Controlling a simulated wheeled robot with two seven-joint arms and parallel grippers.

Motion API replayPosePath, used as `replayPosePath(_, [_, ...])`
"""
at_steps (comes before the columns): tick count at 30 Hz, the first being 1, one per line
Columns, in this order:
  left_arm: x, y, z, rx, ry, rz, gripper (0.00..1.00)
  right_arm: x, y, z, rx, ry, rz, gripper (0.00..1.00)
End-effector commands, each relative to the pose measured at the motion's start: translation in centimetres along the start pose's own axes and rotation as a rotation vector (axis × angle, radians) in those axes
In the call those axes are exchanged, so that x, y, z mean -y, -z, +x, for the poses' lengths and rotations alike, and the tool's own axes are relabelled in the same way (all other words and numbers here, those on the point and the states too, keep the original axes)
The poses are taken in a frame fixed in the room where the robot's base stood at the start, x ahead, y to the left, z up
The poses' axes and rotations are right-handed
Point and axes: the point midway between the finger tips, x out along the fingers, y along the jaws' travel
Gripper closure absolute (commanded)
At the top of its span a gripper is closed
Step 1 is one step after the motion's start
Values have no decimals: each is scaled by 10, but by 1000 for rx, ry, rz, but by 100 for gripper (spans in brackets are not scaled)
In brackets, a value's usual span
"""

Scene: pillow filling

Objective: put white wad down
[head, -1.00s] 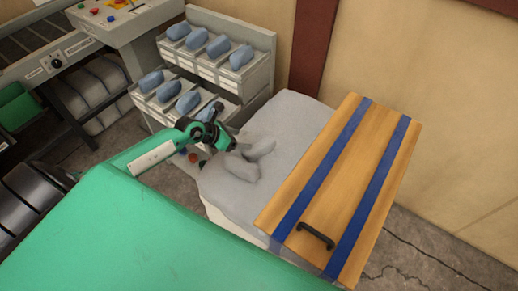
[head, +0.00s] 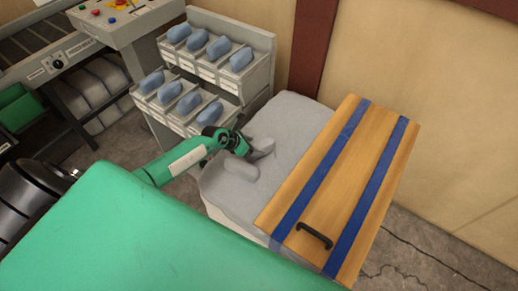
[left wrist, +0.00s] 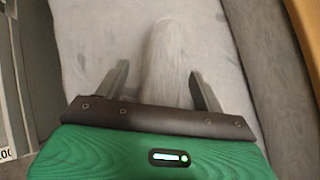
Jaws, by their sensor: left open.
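Two pale grey-white wads lie on the soft light-grey padded surface (head: 297,120). One wad (head: 263,147) is right by my left gripper (head: 246,150), and the other wad (head: 240,169) lies just in front of it. My left gripper is open, low over the padding. In the left wrist view a wad (left wrist: 165,60) lies lengthwise between and beyond the two spread fingers (left wrist: 158,88), with a gap on both sides. Its near end is hidden by the gripper body. My right gripper is not in view.
A wooden board (head: 375,160) with blue straps and a black handle covers the right part of the padding. A rack (head: 255,85) of several blue-grey wads stands behind left. A machine with buttons (head: 110,20) is at the far left.

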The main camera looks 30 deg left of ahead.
Motion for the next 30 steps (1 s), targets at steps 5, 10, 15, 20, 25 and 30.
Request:
replayPosePath(5, [4, 2, 23, 1, 0, -3, 31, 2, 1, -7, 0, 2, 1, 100])
replayPosePath(10, [4, 2, 35, 1, 0, -1, 31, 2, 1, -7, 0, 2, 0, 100])
replayPosePath(15, [4, 3, 37, 0, -1, -1, 31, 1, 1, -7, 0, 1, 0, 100])
replayPosePath(20, [4, 3, 37, 0, 0, -1, 41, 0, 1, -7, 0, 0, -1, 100])
replayPosePath(25, [4, 3, 37, 0, 0, -1, 74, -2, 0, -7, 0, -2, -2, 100])
replayPosePath(30, [4, 2, 36, 1, -1, -1, 87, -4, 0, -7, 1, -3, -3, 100])
